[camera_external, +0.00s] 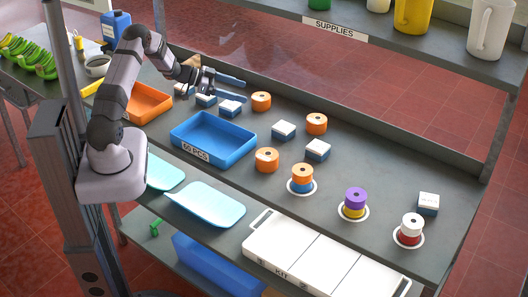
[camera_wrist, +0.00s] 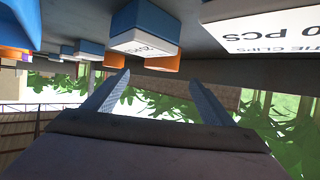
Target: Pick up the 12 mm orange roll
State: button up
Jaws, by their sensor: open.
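Several orange rolls are on the bench in the external view: one at the back (camera_external: 261,101), one to its right (camera_external: 316,124), one beside the blue bin (camera_external: 267,160), and one stacked on a blue roll (camera_external: 302,173). No size marking is legible, so I cannot tell which is 12 mm. My gripper (camera_external: 212,86) is over the back left of the bench, left of the back roll and apart from it. In the wrist view my gripper (camera_wrist: 157,98) has its fingers wide apart with nothing between them. Orange pieces (camera_wrist: 163,62) show beyond, partly hidden by a box.
Small blue-and-white boxes (camera_external: 229,109) stand close to my gripper; one box (camera_wrist: 147,32) is near in the wrist view. A blue bin (camera_external: 213,140), orange bin (camera_external: 150,103), stacked rolls (camera_external: 354,203) and white kit tray (camera_external: 325,257) occupy the bench. The back right is clear.

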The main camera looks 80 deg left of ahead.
aim_at(258, 96)
jog(key=shift+f, duration=0.15)
jog(key=shift+p+x, duration=0.8)
jog(key=shift+x, duration=0.7)
jog(key=shift+p+x, duration=0.85)
jog(key=shift+x, duration=1.3)
jog(key=shift+a, duration=0.15)
jog(key=c, duration=1.3)
